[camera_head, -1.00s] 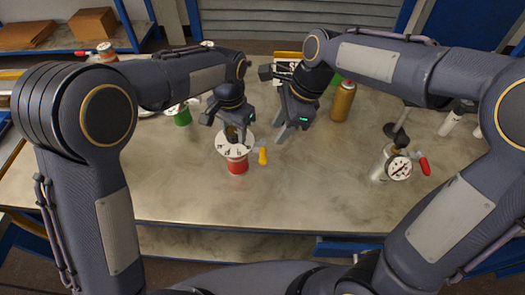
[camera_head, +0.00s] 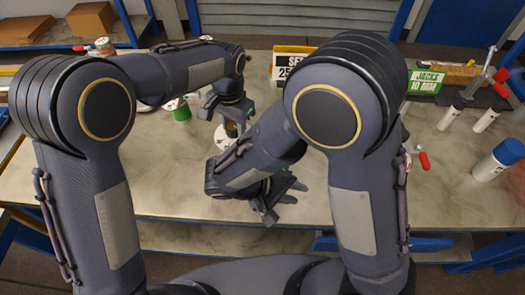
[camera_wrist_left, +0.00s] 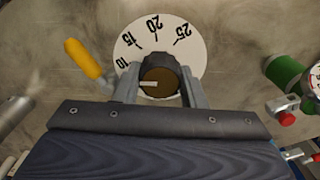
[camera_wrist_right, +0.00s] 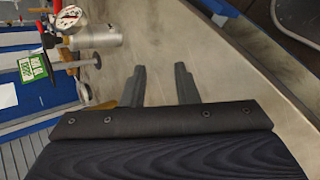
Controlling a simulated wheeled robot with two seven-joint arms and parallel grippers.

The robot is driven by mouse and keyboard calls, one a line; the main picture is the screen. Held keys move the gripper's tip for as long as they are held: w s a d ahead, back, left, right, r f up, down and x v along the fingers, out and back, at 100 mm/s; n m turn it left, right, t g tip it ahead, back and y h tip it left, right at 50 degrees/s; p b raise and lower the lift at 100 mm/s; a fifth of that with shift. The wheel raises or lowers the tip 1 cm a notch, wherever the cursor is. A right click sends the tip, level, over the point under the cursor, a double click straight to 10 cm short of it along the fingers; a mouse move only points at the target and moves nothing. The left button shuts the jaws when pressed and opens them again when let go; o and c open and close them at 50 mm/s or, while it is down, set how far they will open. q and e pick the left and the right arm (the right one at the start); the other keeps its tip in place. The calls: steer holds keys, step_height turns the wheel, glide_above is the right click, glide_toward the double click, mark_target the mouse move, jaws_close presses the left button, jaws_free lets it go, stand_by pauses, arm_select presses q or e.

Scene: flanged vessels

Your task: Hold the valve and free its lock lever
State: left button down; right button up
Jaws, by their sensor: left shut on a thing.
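The valve has a white round dial plate (camera_wrist_left: 188,30) with printed numbers, a dark-rimmed knob (camera_wrist_left: 159,84) with a white pointer, and a yellow lever (camera_wrist_left: 84,58). My left gripper (camera_wrist_left: 157,76) is shut on the knob, one finger on each side. The yellow lever is hidden there. My right gripper (camera_head: 282,203) is low over the front of the table, right of the valve. Its fingers are apart and empty in the right wrist view (camera_wrist_right: 159,88).
A green vessel (camera_head: 181,113) stands left of the valve. A vessel with a gauge (camera_wrist_right: 69,18) stands to the right. A white cylinder with a blue cap (camera_head: 494,162) and a JACKS sign (camera_head: 427,82) are further right. A "SET 25" sign (camera_head: 283,70) stands behind. The table front (camera_head: 150,195) is clear.

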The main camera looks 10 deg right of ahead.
steer(key=a+r+n+t+y, duration=0.1)
steer(key=a+n+t+y, duration=0.25)
steer(key=n+t, duration=0.9)
steer(key=a+n+t+y, duration=0.3)
steer(key=a+n+t, duration=0.15)
steer(key=n, duration=1.55)
steer(key=w, duration=0.4)
steer(key=w+d, duration=0.1)
steer(key=w, duration=0.3)
steer(key=w+d, duration=0.1)
steer(key=w, duration=0.3)
steer(key=shift+d, duration=0.15)
jaws_close()
